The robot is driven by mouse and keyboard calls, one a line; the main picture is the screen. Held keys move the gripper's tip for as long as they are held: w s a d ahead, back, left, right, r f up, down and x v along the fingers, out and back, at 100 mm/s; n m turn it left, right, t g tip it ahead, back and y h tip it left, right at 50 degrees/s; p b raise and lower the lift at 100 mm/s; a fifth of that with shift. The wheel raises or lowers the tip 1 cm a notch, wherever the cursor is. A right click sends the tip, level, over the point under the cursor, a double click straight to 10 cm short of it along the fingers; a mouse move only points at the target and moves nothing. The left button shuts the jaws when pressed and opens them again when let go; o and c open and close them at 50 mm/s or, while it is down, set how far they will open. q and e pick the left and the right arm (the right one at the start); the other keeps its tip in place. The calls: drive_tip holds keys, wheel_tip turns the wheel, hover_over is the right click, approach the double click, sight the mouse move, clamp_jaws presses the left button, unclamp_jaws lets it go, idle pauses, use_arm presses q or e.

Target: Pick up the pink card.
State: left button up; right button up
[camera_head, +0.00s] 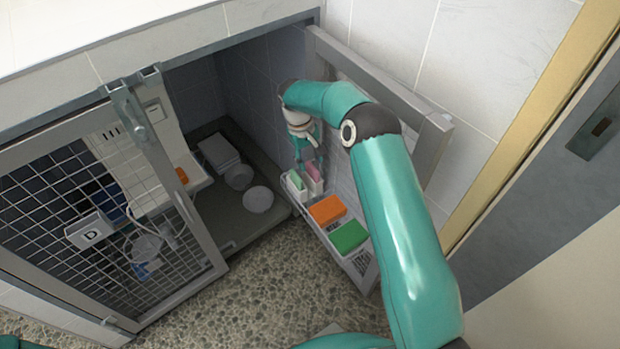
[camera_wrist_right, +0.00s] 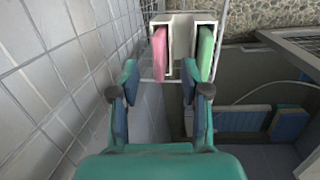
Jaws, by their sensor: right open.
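The pink card (camera_head: 315,178) stands upright in a white holder (camera_head: 294,192) on the rack at the inner side of the open door. A green card (camera_head: 297,181) stands next to it in the same holder. In the right wrist view the pink card (camera_wrist_right: 160,54) is in the left slot and the green card (camera_wrist_right: 206,52) in the right slot. My right gripper (camera_head: 306,163) is open and empty, close above the holder. In the wrist view its fingers (camera_wrist_right: 160,82) spread to either side of the pink card, which lies just beyond them. My left gripper is out of view.
An orange block (camera_head: 327,210) and a green block (camera_head: 349,237) sit lower on the white rack. A mesh door (camera_head: 110,220) stands at left. Inside the kennel are a grey box (camera_head: 218,151) and round bowls (camera_head: 258,199). The pebbled floor (camera_head: 280,290) is clear.

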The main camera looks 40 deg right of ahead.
sight(312, 167)
drive_tip(key=f, duration=0.4)
drive_tip(key=shift+d+f+b, duration=0.3)
drive_tip(key=shift+d+b, duration=0.05)
drive_tip(key=shift+c, duration=0.3)
clamp_jaws()
